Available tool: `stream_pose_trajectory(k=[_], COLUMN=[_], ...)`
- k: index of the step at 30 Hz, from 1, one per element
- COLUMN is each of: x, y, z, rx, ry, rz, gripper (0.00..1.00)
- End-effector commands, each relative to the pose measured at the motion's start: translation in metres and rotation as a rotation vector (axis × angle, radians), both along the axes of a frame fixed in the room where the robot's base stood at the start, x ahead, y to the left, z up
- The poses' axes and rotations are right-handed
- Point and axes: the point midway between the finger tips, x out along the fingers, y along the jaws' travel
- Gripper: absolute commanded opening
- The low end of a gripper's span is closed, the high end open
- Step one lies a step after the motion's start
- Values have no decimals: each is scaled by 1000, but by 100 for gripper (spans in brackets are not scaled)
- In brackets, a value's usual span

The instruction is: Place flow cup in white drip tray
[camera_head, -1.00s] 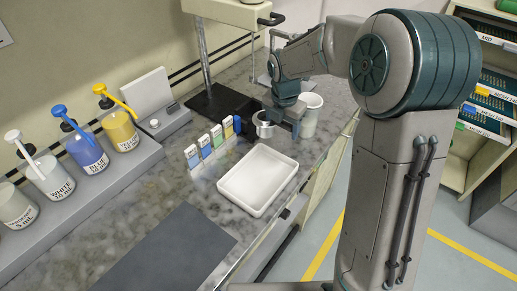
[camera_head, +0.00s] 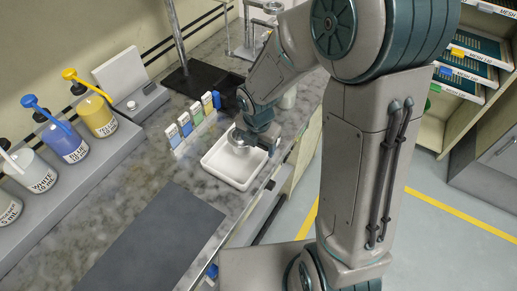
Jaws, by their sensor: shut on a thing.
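The white drip tray (camera_head: 222,175) lies on the grey stone counter, below the middle of the head view. The metal flow cup (camera_head: 240,140) is a small silver cup with a rim, over the back part of the tray. My gripper (camera_head: 252,148) is shut on the cup at its right side. I cannot tell whether the cup touches the tray floor or hangs just above it. The fingertips are partly hidden by the wrist and the cup.
A row of small coloured cards (camera_head: 198,114) stands behind the tray. A dark mat (camera_head: 150,245) lies in front; the counter between is clear.

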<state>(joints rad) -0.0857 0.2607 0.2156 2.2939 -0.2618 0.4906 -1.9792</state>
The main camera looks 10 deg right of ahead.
Motion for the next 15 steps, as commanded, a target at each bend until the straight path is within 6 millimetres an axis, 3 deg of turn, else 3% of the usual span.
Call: stream_pose_trajectory(k=[6,15], x=[-1,0], y=[0,0], z=[-29,-31], rx=[-1,0], ry=[4,1], rz=[1,0], gripper=[24,24])
